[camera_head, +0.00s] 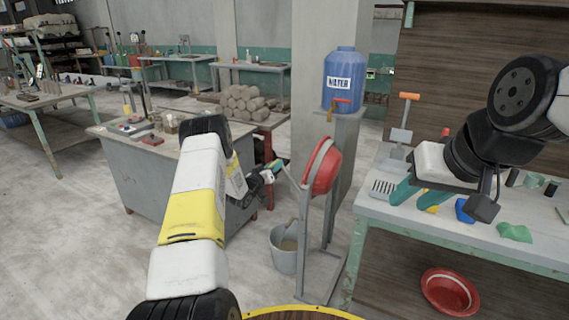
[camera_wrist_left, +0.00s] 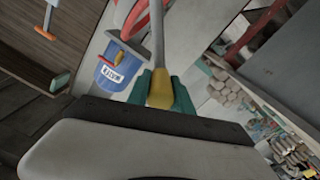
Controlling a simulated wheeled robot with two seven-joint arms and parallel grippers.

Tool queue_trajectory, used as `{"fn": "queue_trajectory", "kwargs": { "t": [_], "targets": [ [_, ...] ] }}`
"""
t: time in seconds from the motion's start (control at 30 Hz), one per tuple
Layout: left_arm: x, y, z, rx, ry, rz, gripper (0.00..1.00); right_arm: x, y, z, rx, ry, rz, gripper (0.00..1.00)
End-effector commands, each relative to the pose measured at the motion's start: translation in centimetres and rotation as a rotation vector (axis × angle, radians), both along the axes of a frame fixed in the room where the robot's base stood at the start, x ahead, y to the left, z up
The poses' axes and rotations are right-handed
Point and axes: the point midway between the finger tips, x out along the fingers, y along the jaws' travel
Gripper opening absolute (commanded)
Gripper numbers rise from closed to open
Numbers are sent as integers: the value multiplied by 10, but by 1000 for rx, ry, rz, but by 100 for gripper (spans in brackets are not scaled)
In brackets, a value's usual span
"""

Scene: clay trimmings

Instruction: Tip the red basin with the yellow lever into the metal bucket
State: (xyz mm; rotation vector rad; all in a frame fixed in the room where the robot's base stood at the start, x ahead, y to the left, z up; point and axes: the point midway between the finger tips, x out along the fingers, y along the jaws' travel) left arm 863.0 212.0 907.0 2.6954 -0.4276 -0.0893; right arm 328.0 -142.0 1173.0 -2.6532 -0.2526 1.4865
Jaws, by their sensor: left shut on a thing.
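The red basin (camera_head: 325,168) hangs tilted in a grey metal stand (camera_head: 329,235); its inside is not clear to me. A grey rod runs from it to the yellow lever end, which shows in the left wrist view (camera_wrist_left: 160,90). My left gripper (camera_head: 275,169) is shut on that yellow end, with teal fingers on both sides of it in the wrist view (camera_wrist_left: 161,92). The metal bucket (camera_head: 284,259) stands on the floor below and left of the basin, with greyish stuff inside. My right gripper (camera_head: 418,194) is over the workbench at right, its teal fingers apart and empty.
A blue water drum (camera_head: 344,78) stands on a ledge behind the basin. The workbench (camera_head: 390,222) at right holds tools and small blocks. A second red bowl (camera_head: 450,292) lies beneath it. A grey cabinet table (camera_head: 170,183) is behind my left arm.

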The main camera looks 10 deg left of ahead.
Motion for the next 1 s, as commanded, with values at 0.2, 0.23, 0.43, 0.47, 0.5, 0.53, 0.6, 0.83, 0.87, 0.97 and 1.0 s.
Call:
{"fn": "queue_trajectory", "kwargs": {
  "t": [0.2,0.23,0.43,0.47,0.5,0.53,0.6,0.83,0.87,0.97,1.0],
  "targets": [
    [0,0,0,2,1,1,49,0,0,0,0,0,0,36],
    [0,0,0,2,1,1,49,0,0,0,0,0,0,36],
    [-1,0,0,2,1,1,49,0,0,0,0,0,0,36],
    [-2,1,0,2,1,1,49,0,0,0,0,0,0,36],
    [-5,2,0,2,2,1,49,0,0,0,0,0,0,36],
    [-8,3,0,3,2,1,49,0,0,0,0,0,0,36],
    [-17,7,-1,2,3,2,49,0,0,0,0,0,0,36],
    [-55,19,0,2,3,2,49,0,0,0,0,0,0,36],
    [-59,20,-1,2,3,2,49,0,0,0,0,0,0,36],
    [-69,23,-1,3,2,1,49,0,0,0,0,0,0,36],
    [-71,24,-1,3,2,1,49,0,0,0,0,0,0,36]
  ]
}}
